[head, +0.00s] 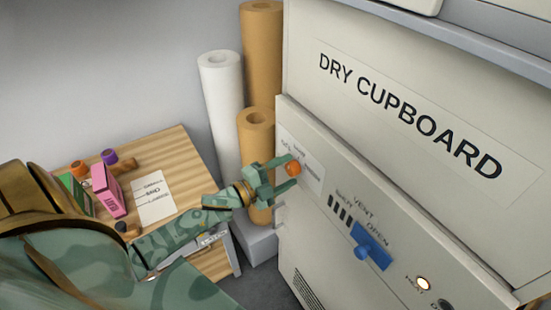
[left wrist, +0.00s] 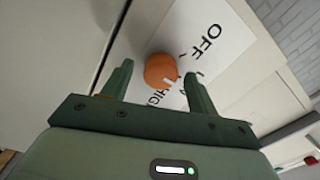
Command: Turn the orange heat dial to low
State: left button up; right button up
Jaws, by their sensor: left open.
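The orange heat dial (head: 293,168) is a round knob on the front panel of the cupboard (head: 340,215). My left gripper (head: 283,178) is open at the dial, with a finger to each side of it in the head view. In the left wrist view the dial (left wrist: 160,70) lies just beyond and between the open fingertips, with the left gripper (left wrist: 158,82) around its near side. I cannot tell if the fingers touch it. A label (left wrist: 210,40) by the dial reads OFF and partly HIGH; the low mark is not readable. My right gripper is not in view.
A blue vent slider (head: 370,247) and a lit lamp (head: 424,284) are on the same panel to the right. Upright rolls (head: 220,95) stand left of the cupboard. A wooden table (head: 180,160) with small boxes and a card is at left.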

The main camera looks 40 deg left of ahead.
pick_arm(q)
jog(key=b+v, duration=0.1)
jog(key=v, duration=1.5)
jog(key=shift+b, duration=0.3)
jog(key=shift+s+f, duration=0.1)
jog(key=shift+f, duration=0.05)
jog(key=s+a+f+n+g+y+b, duration=0.1)
jog(key=s+a+f+n+g+y, duration=0.25)
jog(key=f, duration=0.65)
jog(key=s+a+f+n+g+y+b, duration=0.15)
jog(key=s+f+n, duration=0.35)
jog(key=f, duration=0.6)
jog(key=s+a+f+n+g+y, duration=0.25)
jog(key=s+f, duration=0.35)
jog(key=f, duration=0.4)
jog(key=s+d+f+n+g+b, duration=0.2)
jog(key=s+d+f+g, duration=0.2)
jog(key=s+f, duration=0.35)
jog(key=s+d+f+n+g+b, duration=0.1)
jog(key=s+d+f+g, duration=0.25)
jog(key=s+f, duration=0.4)
jog(key=d+f+g+b, duration=0.1)
jog(key=d+f+b, duration=0.2)
jog(key=d+f, duration=0.3)
jog(key=d, duration=0.3)
jog(key=shift+w+d+h, duration=0.2)
jog(key=shift+d+h, duration=0.15)
